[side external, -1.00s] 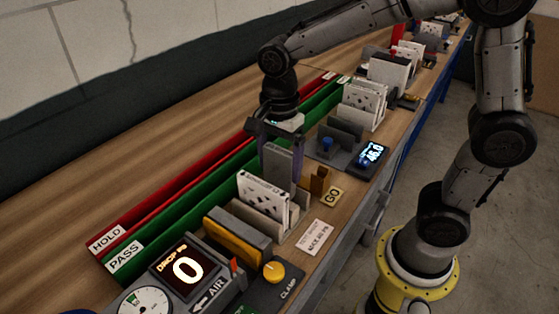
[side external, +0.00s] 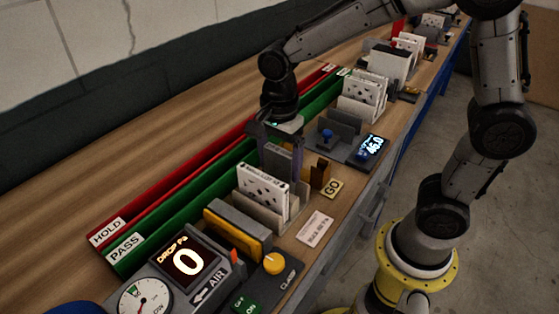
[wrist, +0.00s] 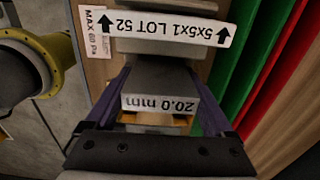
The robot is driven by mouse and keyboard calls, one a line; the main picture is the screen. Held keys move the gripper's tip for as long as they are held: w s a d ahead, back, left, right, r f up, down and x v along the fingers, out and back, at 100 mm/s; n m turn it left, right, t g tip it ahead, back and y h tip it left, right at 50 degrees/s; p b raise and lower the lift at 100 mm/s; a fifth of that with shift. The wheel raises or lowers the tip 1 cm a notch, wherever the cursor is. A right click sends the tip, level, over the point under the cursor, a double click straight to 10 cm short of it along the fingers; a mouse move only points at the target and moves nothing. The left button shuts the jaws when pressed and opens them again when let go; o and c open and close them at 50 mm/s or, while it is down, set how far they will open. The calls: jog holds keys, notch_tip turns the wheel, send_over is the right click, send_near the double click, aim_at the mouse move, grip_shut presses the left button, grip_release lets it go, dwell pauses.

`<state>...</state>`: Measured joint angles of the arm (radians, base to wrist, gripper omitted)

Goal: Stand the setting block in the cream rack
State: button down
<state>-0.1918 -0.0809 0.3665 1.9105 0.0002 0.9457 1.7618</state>
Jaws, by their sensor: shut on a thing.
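My gripper (side external: 280,158) is shut on the setting block (side external: 277,156), a grey upright slab. In the wrist view the setting block (wrist: 160,84) shows its top edge marked "20.0 mm", between the purple fingers. The block is low at the cream rack (side external: 268,216), behind a white boxed filter with dark holes (side external: 262,190) that stands in the rack. The filter hides the block's lower part, so I cannot tell whether it touches the rack's floor. In the wrist view the filter's labelled edge (wrist: 160,28) lies apart from the block.
Green PASS (side external: 165,226) and red HOLD (side external: 150,204) channels run along the back. A GO gauge (side external: 321,174) stands to the right. A grey and yellow clamp fixture (side external: 236,234) and DROP display (side external: 187,262) are in front. More racks (side external: 362,98) stand farther off.

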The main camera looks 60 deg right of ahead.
jog(key=shift+f, duration=0.95)
dwell(0.3)
grip_release()
notch_tip(320, 180, up, 14)
jog(key=shift+f, duration=0.15)
jog(key=s+d+r+n+t, duration=0.3)
jog(key=s+d, duration=0.2)
jog(key=s, duration=0.4)
jog(key=s+d+f+n+t, duration=0.1)
jog(key=s+f+n, duration=0.4)
jog(key=n, duration=1)
jog(key=shift+s+f+t, duration=0.35)
jog(key=shift+f+t, duration=0.3)
jog(key=shift+t, duration=0.15)
